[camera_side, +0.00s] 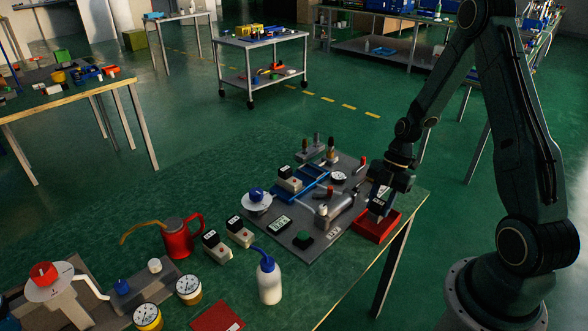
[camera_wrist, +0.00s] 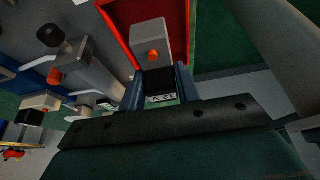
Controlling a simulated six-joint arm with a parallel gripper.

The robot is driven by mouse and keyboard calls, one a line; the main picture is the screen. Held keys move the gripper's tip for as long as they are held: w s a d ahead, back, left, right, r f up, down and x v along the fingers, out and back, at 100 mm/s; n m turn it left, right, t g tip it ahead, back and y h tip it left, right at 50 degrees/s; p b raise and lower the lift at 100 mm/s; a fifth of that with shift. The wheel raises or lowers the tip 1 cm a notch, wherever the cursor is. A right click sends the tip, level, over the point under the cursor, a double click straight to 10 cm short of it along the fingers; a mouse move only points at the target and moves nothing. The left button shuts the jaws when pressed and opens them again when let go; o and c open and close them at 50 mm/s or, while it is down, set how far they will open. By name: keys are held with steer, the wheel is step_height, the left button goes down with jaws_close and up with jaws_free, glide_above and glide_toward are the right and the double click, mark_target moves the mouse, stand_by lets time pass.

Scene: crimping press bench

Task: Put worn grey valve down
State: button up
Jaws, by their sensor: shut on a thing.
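My gripper (camera_side: 381,200) is at the right end of the bench, pointing down over a small red tray (camera_side: 366,237). In the wrist view my gripper (camera_wrist: 158,88) has its two blue fingers shut on the black labelled end of the worn grey valve (camera_wrist: 151,40). The valve's grey body with an orange spot extends beyond the fingers, within the outline of the red tray (camera_wrist: 117,22). Whether the valve touches the tray floor cannot be told. In the side view the valve is mostly hidden by the gripper.
Left of the tray, a grey plate (camera_side: 322,243) carries a metal cylinder (camera_side: 340,208), a blue tray (camera_side: 318,181) and another valve (camera_side: 290,180). Two more valves (camera_side: 239,232) stand further left. A white bottle (camera_side: 269,283) and red can (camera_side: 180,238) stand nearer the front.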

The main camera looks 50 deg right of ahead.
mark_target(378, 212)
steer(key=shift+f, duration=1.6)
steer(key=shift+f, duration=0.15)
steer(key=o, duration=0.8)
steer(key=v, duration=1.2)
